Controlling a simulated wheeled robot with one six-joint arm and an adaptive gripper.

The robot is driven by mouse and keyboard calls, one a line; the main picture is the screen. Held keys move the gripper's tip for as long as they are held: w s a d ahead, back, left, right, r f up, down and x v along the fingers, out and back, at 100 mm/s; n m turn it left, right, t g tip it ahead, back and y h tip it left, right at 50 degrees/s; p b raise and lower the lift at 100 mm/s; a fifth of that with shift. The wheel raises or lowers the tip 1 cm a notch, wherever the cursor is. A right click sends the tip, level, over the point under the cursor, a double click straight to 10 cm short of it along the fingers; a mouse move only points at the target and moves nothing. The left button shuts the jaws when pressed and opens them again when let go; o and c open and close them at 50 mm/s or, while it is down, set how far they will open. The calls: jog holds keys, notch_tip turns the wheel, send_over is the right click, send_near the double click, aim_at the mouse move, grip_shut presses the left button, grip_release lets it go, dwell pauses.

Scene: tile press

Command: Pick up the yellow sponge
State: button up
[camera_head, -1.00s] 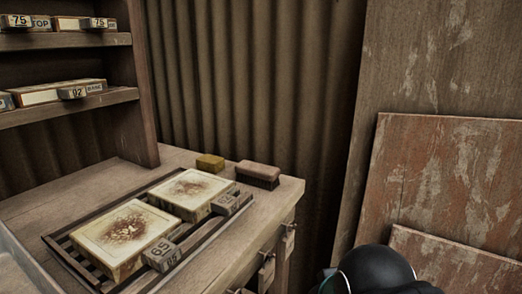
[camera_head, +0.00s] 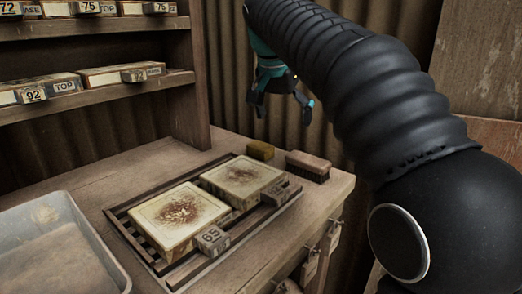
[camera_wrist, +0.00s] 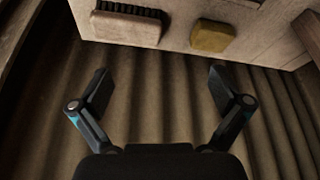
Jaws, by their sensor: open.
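The yellow sponge (camera_head: 261,150) lies on the wooden bench top near its back edge, left of the brush. In the wrist view the sponge (camera_wrist: 212,37) shows at the upper right, beyond the fingertips. My gripper (camera_head: 284,105) is open and empty, hanging above and behind the sponge against the corrugated wall. Its two spread fingers also show in the wrist view (camera_wrist: 158,85), with nothing between them and the sponge well apart from them.
A brush (camera_head: 308,166) with dark bristles stands just right of the sponge. A slatted rack (camera_head: 122,226) holds two patterned tiles and number blocks in front. A shelf unit (camera_head: 202,85) rises at the left. A grey tray (camera_head: 88,232) is at the lower left.

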jog(key=w+a+m+h, duration=0.1)
jog(key=w+a+m, duration=0.3)
jog(key=a, duration=0.6)
jog(key=n, duration=0.1)
send_over(258, 146)
jog(key=s+a, duration=0.2)
jog(key=f, duration=0.6)
jog(key=shift+s+d+f+b, duration=0.1)
jog(key=shift+d+f+b, duration=0.1)
jog(key=shift+f+b, duration=0.15)
jog(key=shift+w+b+x, duration=0.1)
jog(key=shift+b+x, duration=0.25)
jog(key=shift+x, duration=1.25)
jog(key=shift+w+b+x, duration=0.15)
jog(key=shift+b+x, duration=0.15)
jog(key=shift+x, duration=1.25)
jog(key=shift+d+r, duration=0.1)
jog(key=c, duration=1)
